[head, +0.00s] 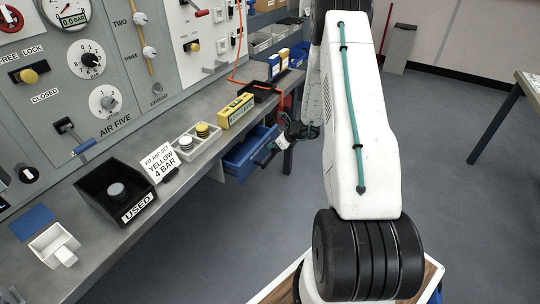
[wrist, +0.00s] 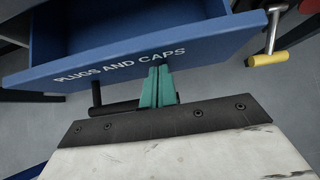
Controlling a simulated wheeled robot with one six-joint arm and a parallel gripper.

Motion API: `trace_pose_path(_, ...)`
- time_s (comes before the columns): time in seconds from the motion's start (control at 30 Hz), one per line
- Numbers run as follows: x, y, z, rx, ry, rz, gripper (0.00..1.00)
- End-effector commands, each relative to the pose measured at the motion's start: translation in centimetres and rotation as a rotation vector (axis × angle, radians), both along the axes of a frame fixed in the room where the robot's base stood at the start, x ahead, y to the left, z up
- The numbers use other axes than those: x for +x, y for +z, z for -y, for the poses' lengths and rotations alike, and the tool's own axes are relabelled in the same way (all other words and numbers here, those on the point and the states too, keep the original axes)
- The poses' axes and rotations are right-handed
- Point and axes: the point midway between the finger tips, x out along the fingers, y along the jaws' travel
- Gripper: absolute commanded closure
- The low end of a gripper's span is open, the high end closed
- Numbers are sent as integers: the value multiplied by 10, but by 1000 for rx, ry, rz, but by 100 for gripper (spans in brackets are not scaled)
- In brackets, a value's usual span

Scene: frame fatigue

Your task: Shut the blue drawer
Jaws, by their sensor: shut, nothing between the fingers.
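The blue drawer (head: 244,152) is pulled out under the workbench in the head view. In the wrist view its front panel (wrist: 210,45), lettered "PLUGS AND CAPS", stands open with the empty-looking dark interior behind it. A black bar handle (wrist: 112,108) runs along the lower front. My gripper (wrist: 158,72) has its green fingers shut together with nothing between them. The fingertips are at the drawer front, overlapping its lower edge near the handle; whether they touch it I cannot tell. In the head view my gripper (head: 268,152) is small and partly dark beside the drawer.
The workbench (head: 150,215) carries a black "USED" bin (head: 105,180), a yellow box (head: 237,110) and a white tray (head: 190,150). A yellow-handled metal lever (wrist: 268,58) stands right of the drawer in the wrist view. The grey floor (head: 455,135) is open to the right.

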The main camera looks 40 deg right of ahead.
Motion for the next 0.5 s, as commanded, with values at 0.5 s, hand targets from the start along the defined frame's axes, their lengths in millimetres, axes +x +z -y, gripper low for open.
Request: trace_pose_path(0.5,65,0,-12,0,-16,0,100)
